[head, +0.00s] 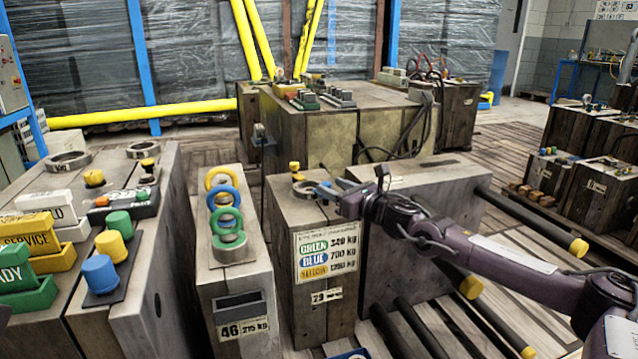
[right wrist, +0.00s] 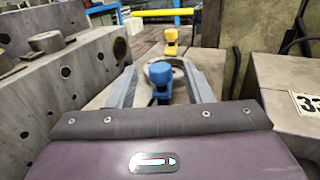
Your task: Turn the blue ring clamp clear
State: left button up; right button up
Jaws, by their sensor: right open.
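The blue ring clamp (right wrist: 160,74) has a blue knob on a dark stem and stands at the near edge of a grey metal ring (right wrist: 178,68). A yellow-topped clamp (right wrist: 171,38) stands at the ring's far side; it also shows in the head view (head: 294,167). The ring (head: 304,188) lies on top of the block with the GREEN/BLUE/YELLOW weight label (head: 327,257). My right gripper (right wrist: 160,86) is open, its fingers on either side of the blue knob, with gaps visible. In the head view my right gripper (head: 334,190) largely hides the blue clamp.
Block 46 (head: 235,292) carries yellow, blue and green hoops to the left. A further block (head: 140,280) holds coloured knobs and signs. A low block (head: 415,178) with dark yellow-ended bars (head: 535,222) is at right. A larger block (head: 320,132) stands behind.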

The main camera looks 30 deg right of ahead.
jog(key=shift+w+a+b, duration=0.2)
jog(key=shift+w+b, duration=0.1)
jog(key=shift+w, duration=1)
jog(key=shift+w+a+b, duration=0.2)
jog(key=shift+w+b, duration=0.1)
jog(key=shift+w, duration=0.95)
jog(key=shift+c, duration=0.3)
jog(key=c, duration=0.9)
